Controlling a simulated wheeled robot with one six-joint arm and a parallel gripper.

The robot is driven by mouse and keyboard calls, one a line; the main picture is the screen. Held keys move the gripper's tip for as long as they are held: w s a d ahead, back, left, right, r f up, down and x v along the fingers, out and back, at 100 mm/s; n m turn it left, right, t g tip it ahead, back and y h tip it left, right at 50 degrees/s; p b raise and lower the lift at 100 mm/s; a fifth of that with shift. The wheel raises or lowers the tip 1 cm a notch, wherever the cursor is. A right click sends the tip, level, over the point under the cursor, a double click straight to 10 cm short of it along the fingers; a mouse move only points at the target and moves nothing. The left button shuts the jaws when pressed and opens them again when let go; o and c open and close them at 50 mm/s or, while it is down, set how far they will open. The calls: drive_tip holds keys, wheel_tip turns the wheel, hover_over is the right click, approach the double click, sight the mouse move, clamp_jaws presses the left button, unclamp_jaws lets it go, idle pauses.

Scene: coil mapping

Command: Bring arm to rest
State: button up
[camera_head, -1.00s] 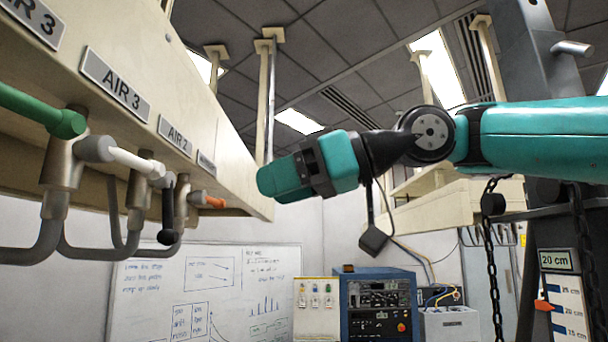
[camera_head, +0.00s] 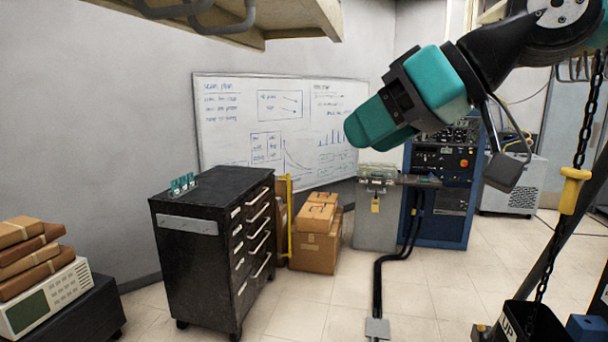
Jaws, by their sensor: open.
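My arm comes in from the upper right, with a black wrist joint and teal parts. My gripper (camera_head: 370,125) is at its end, in the upper middle of the view, pointing down and to the left. It is open, and nothing is seen held in it. The gap between its fingers does not show clearly from here. A dark box on a cable (camera_head: 505,170) hangs below the wrist. The gripper is in front of the whiteboard (camera_head: 225,110) in the picture and appears to touch nothing.
A black drawer cabinet (camera_head: 205,265) carries small teal items. Cardboard boxes (camera_head: 315,252) stand behind it. A blue equipment rack (camera_head: 440,215) is beyond my gripper. A chain (camera_head: 590,110) hangs at the right. A black cable (camera_head: 378,285) runs along the floor. Pale floor is open at centre.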

drive_tip(key=s+d+f+g+h+b, duration=0.1)
drive_tip(key=s+f, duration=0.4)
drive_tip(key=f, duration=0.5)
drive_tip(key=s+d+f+m+g+h+b, duration=0.1)
drive_tip(key=s+d+f+g+h+b, duration=0.1)
drive_tip(key=f, duration=0.9)
drive_tip(key=s+d+f+m+g+h+b, duration=0.1)
drive_tip(key=s+d+f+g+h+b, duration=0.1)
drive_tip(key=s+f+b, duration=0.3)
wheel_tip(320, 180, down, 6)
drive_tip(key=s+d, duration=0.1)
drive_tip(key=s, duration=0.2)
drive_tip(key=shift+d+b, duration=0.3)
drive_tip(key=shift+d, duration=0.1)
drive_tip(key=shift+r, duration=0.1)
